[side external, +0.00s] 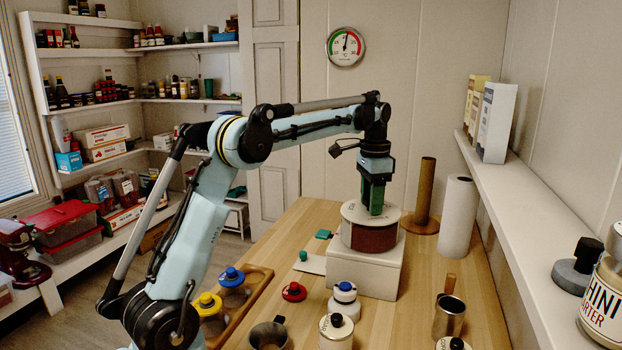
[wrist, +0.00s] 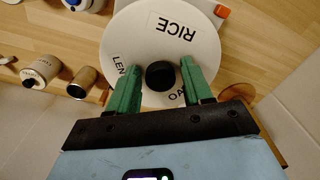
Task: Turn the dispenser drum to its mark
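The dispenser drum (side external: 369,234) has a white top and a dark red-brown side. It sits on a white box-shaped base (side external: 366,270) on the wooden counter. In the wrist view the drum's white top (wrist: 140,38) bears the label RICE and partly hidden labels starting LEN and OA. A round black knob (wrist: 160,76) stands at its middle. My gripper (side external: 374,202) is down at the drum's top. In the wrist view its two green fingers (wrist: 155,65) stand open on either side of the knob, with gaps showing. An orange-red piece (wrist: 222,11) shows beside the drum's rim; I cannot tell if it is the mark.
A brown post on a round base (side external: 425,195) and a white paper roll (side external: 458,217) stand close right of the dispenser. Lidded jars (side external: 344,300), a red lid (side external: 293,291) and a metal mug (side external: 449,316) stand in front. A shelf (side external: 540,220) runs along the right wall.

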